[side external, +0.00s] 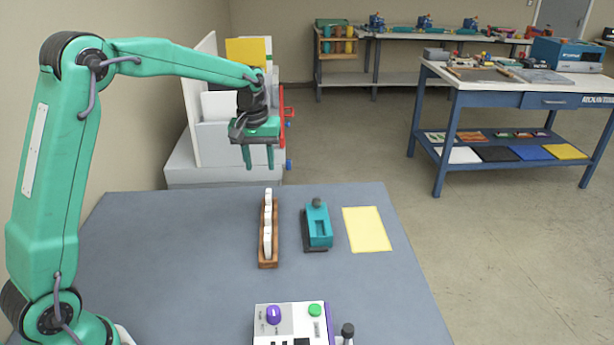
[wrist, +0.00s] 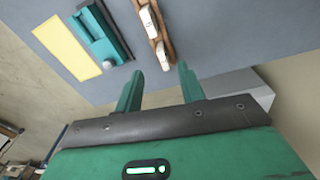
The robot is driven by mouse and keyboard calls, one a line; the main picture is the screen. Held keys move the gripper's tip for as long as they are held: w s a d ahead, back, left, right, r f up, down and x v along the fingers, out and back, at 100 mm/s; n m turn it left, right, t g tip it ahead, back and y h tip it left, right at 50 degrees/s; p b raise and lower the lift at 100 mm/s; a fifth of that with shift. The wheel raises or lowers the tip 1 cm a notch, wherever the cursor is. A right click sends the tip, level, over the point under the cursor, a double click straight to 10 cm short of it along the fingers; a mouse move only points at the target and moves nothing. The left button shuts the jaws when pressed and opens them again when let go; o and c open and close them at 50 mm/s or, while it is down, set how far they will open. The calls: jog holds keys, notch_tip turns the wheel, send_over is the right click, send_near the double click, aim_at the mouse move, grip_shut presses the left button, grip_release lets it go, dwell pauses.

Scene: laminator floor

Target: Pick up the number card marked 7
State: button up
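White number cards (side external: 267,218) stand in a row in a narrow wooden rack (side external: 269,265) on the grey table. From the side I see them edge-on, so no number shows. In the wrist view, two white cards (wrist: 150,24) show in the rack (wrist: 169,42), with small marks I cannot read. I cannot tell which card is the 7. My gripper (side external: 259,166) hangs above the table's far edge, beyond the rack, with its green fingers pointing down. In the wrist view my gripper (wrist: 158,82) has its fingers apart with nothing between them.
A teal tool with a dark base (side external: 319,226) stands just right of the rack. A yellow sheet (side external: 366,230) lies further right. A control box (side external: 290,325) with purple and green knobs sits at the front edge. The table left of the rack is clear. A white-grey machine (side external: 215,140) stands behind.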

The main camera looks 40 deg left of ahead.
jog(key=n+g, duration=0.1)
send_over(268, 194)
notch_tip(268, 194, down, 6)
jog(key=shift+f, duration=1.5)
jog(key=shift+w+f, duration=0.1)
jog(key=shift+f, duration=2.5)
grip_shut()
